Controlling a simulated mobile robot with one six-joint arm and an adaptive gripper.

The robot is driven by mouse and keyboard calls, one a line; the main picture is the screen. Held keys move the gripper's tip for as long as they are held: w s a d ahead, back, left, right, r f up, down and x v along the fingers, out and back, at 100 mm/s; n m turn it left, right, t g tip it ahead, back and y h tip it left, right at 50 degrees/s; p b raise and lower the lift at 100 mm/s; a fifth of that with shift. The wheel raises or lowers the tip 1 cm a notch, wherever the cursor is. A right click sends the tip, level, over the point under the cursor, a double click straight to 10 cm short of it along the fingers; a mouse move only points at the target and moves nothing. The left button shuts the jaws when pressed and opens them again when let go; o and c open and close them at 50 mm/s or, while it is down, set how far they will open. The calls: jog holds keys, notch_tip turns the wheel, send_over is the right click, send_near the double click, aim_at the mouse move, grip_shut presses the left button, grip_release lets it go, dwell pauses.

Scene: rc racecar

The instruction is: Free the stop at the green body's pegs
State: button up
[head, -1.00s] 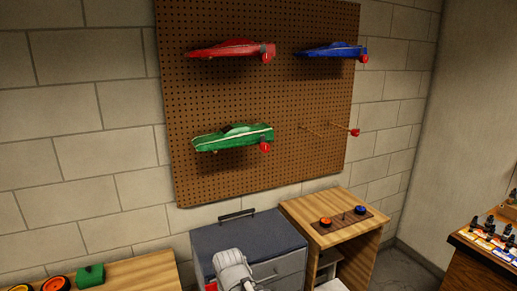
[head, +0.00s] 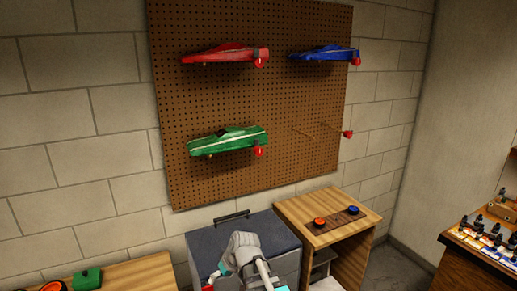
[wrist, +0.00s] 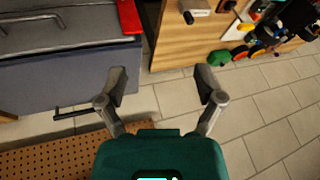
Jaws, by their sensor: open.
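The green car body (head: 228,141) hangs on the brown pegboard (head: 250,180) at the lower left, lying lengthwise. A red stop (head: 258,151) shows at its right end, in front of the board; its peg is mostly hidden. My gripper (wrist: 161,82) is open and empty in the wrist view, its two fingers spread above the floor. In the head view only my arm shows, low in front of the cabinet and well below the green body. The wrist view does not show the green body or its stop.
A red body (head: 225,55) and a blue body (head: 322,52) hang above, each with a red stop. Bare pegs with a red stop (head: 348,134) are at right. Below stand a grey cabinet (head: 205,243) and a wooden stand (head: 300,207) with two wheels.

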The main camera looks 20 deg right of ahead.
jog(key=w+d+r+n+t+y+p, duration=0.1)
jog(key=w+d+r+t+y+p, duration=0.25)
jog(key=w+r, duration=0.55)
jog(key=m+t+h+p, duration=0.3)
jog(key=t+h+p, duration=0.35)
jog(key=t, duration=0.45)
send_near(260, 152)
jog(key=s, duration=0.3)
jog(key=shift+s+h, duration=0.25)
jog(key=shift+h, duration=0.05)
jog(key=shift+w+a, duration=0.1)
jog(key=w, duration=1.3)
jog(key=shift+w+a, duration=0.25)
jog(key=shift+w, duration=0.1)
